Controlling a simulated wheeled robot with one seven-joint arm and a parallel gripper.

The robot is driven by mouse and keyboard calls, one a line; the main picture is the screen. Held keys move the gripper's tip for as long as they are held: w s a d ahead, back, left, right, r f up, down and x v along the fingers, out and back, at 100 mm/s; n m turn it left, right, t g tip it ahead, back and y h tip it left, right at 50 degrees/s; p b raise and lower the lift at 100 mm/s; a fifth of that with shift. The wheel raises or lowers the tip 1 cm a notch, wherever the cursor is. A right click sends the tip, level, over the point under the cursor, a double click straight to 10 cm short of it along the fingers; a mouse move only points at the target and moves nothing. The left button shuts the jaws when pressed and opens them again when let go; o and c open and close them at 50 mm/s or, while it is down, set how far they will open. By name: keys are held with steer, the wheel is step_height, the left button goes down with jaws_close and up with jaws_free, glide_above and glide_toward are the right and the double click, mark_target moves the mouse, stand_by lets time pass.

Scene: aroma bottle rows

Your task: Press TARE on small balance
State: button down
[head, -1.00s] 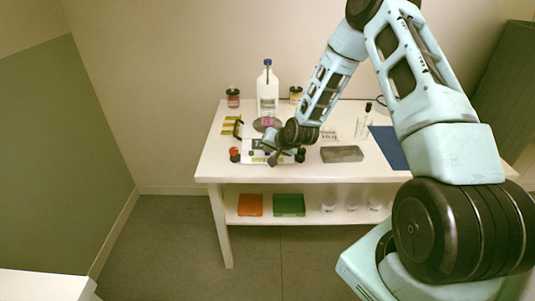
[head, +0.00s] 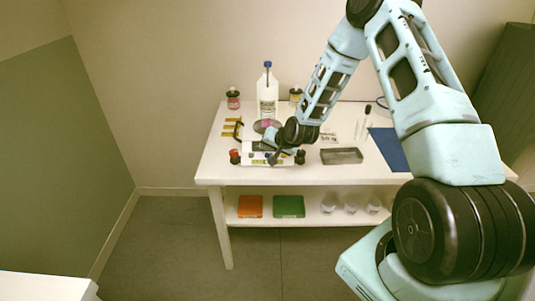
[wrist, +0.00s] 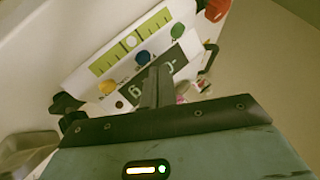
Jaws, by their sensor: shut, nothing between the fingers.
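The small balance (head: 252,159) stands at the front left of the white table, partly hidden by my gripper in the head view. I cannot read a TARE label. My gripper (wrist: 156,72) is shut and empty, its fingertips over the panel near the blue button and display. Whether they touch is unclear. It also shows in the head view (head: 273,158).
Behind stand a dark round plate (head: 259,126) and a white blue-capped bottle (head: 267,90). A grey tray (head: 341,156) and a blue mat (head: 388,146) lie to the right.

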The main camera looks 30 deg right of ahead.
stand_by(0.3)
step_height(320, 180, up, 5)
steer(key=p, duration=0.3)
stand_by(0.9)
steer(key=s+a+r+n+g+y, duration=0.1)
steer(key=s+a+r+n+g, duration=0.15)
steer(key=s+a+r, duration=0.4)
steer(key=s+a+r+n+g, duration=0.1)
steer(key=s+a+n, duration=0.25)
steer(key=a, duration=0.65)
steer(key=s+a+r+n+g+y, duration=0.1)
steer(key=s+a+r+n+g, duration=0.2)
steer(key=a, duration=0.5)
steer(key=s+a+r+n+g+h, duration=0.1)
steer(key=s+a+r+n, duration=0.1)
steer(key=s, duration=1)
steer(key=s+a+r+n+g, duration=0.1)
steer(key=s+r+n, duration=0.4)
steer(key=s, duration=0.8)
steer(key=shift+a+r+g+h, duration=0.4)
steer(key=shift+a+r, duration=0.2)
steer(key=shift+r, duration=0.1)
